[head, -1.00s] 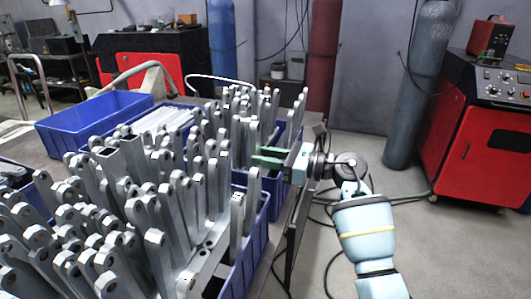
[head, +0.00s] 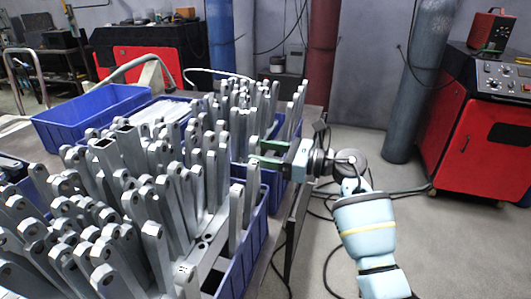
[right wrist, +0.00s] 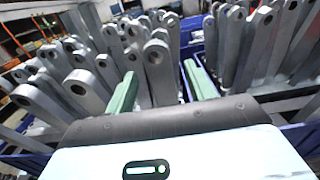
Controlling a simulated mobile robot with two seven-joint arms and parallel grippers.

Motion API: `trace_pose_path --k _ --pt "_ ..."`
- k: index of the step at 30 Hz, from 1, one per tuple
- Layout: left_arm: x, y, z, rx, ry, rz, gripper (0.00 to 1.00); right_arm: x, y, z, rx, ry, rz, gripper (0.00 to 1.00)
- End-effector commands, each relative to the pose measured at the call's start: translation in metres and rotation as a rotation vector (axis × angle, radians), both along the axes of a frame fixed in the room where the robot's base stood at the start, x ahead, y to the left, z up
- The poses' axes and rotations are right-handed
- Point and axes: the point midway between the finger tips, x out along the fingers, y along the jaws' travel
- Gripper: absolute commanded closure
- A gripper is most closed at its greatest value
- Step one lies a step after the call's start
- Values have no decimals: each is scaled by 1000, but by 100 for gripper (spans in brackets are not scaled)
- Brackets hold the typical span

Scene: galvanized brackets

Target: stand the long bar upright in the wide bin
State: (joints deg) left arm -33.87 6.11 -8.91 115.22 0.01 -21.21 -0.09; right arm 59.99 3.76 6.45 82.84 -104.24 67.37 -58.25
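Many grey galvanized bars (head: 152,245) with holed ends stand packed and leaning in the front blue bin (head: 256,240). I cannot tell which one is the long bar, nor which blue bin is the wide one. My right gripper (head: 262,152) is at the right side of the bins, its green fingers apart and pointing left over the bin edges. In the right wrist view the fingers (right wrist: 160,86) are spread, with bars beyond them and nothing seen held. My left gripper is not in view.
More bars (head: 240,95) stand in a bin behind. A blue bin (head: 85,122) at back left shows no bars standing above its rim. Blue and red gas cylinders and a red machine (head: 475,135) stand beyond. Grey floor with cables is open at right.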

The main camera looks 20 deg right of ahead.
Motion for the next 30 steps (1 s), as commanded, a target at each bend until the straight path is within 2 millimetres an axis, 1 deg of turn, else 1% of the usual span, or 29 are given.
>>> trace_pose_path --k 5,8,21,25,30 --pt "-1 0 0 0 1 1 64 0 0 -3 -2 5 0 46" --pt "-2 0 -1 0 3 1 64 -2 -4 -3 -2 4 -1 46" --pt "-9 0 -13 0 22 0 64 -37 -56 -3 -3 3 -2 46" --pt "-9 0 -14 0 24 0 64 -42 -63 -2 -2 2 -1 46" --pt "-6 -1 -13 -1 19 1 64 -44 -65 -1 0 1 1 46"
